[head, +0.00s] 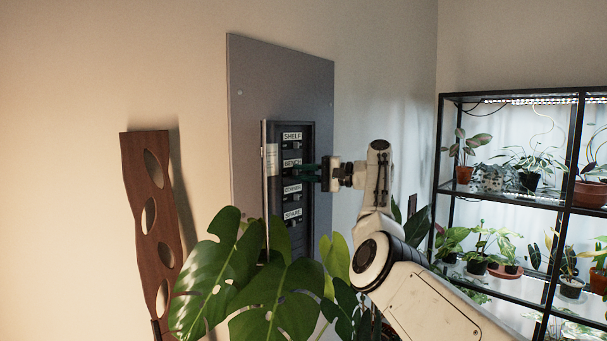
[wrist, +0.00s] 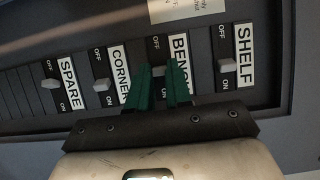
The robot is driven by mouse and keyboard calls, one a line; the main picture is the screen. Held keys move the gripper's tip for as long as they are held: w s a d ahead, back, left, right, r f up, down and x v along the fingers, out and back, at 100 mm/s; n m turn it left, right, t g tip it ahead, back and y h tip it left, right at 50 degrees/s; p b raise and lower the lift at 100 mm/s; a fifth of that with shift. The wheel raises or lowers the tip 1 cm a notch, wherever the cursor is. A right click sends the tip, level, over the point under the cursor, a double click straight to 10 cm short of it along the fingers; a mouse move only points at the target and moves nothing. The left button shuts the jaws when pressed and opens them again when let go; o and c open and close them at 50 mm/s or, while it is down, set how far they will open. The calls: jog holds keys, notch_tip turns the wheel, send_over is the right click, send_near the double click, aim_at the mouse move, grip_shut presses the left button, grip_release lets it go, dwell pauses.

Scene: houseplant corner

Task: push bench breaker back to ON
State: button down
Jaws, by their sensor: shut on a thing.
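The breaker panel (head: 309,150) is a dark box on a grey board, with labelled rows SHELF, BENCH, CORNER and SPARE. In the wrist view the rows run sideways, OFF at the top and ON at the bottom. My gripper (head: 306,172) reaches the BENCH row from the right. In the wrist view its green fingers (wrist: 159,88) are shut on the pale BENCH breaker lever (wrist: 160,71).
The SHELF lever (wrist: 222,68), CORNER lever (wrist: 101,84) and SPARE lever (wrist: 50,83) sit beside it. Large monstera leaves (head: 255,285) cover the panel's lower front. A wooden plank with holes (head: 150,220) leans at left. A black plant shelf (head: 510,192) stands at right.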

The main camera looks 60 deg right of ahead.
jog(key=shift+f, duration=0.15)
jog(key=c, duration=1)
grip_release()
jog(key=shift+c, duration=0.2)
jog(key=b+v, duration=0.4)
jog(key=v, duration=0.6)
jog(key=shift+s, duration=0.35)
jog(key=shift+d, duration=0.15)
